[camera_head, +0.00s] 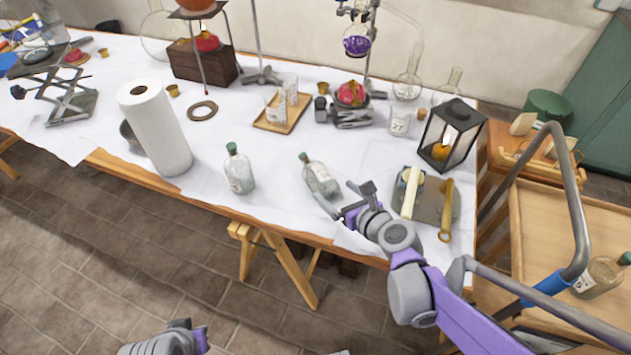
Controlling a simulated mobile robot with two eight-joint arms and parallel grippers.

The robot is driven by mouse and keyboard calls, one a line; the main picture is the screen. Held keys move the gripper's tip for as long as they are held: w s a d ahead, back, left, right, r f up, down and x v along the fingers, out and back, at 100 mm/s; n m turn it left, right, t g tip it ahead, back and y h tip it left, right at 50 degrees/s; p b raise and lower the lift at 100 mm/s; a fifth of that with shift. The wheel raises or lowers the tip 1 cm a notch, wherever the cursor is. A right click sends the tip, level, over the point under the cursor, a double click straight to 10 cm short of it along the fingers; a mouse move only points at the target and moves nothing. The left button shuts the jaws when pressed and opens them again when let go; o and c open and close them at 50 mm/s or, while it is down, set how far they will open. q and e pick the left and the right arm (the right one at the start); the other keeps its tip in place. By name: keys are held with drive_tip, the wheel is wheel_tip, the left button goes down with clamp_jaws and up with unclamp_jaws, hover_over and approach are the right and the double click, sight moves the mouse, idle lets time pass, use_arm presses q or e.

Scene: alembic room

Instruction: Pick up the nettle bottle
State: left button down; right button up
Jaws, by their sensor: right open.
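Two clear glass bottles with green stoppers and pale labels stand near the table's front edge. The left bottle (239,170) is upright. The right bottle (319,177) appears to lean to the left in the picture. I cannot read their labels, so I cannot tell which is the nettle bottle. My right gripper (344,199) is open and empty, with its fingers close to the lower right side of the right bottle. I cannot tell if they touch it. Part of my left arm shows at the bottom edge, and its gripper (188,338) is too cut off to judge.
A paper towel roll (153,128) stands left of the bottles. A black lantern (451,137) and a grey board (430,204) with tools lie to the right. A wooden cart (540,225) with a metal handle holds another bottle (597,278). White cloth between the two table bottles is clear.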

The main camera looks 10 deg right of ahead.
sight(321, 180)
drive_tip(key=b+x, duration=0.1)
drive_tip(key=x, duration=0.7)
drive_tip(key=shift+w+f+b, duration=0.25)
drive_tip(key=shift+w+b, duration=0.05)
drive_tip(key=shift+b, duration=0.05)
clamp_jaws()
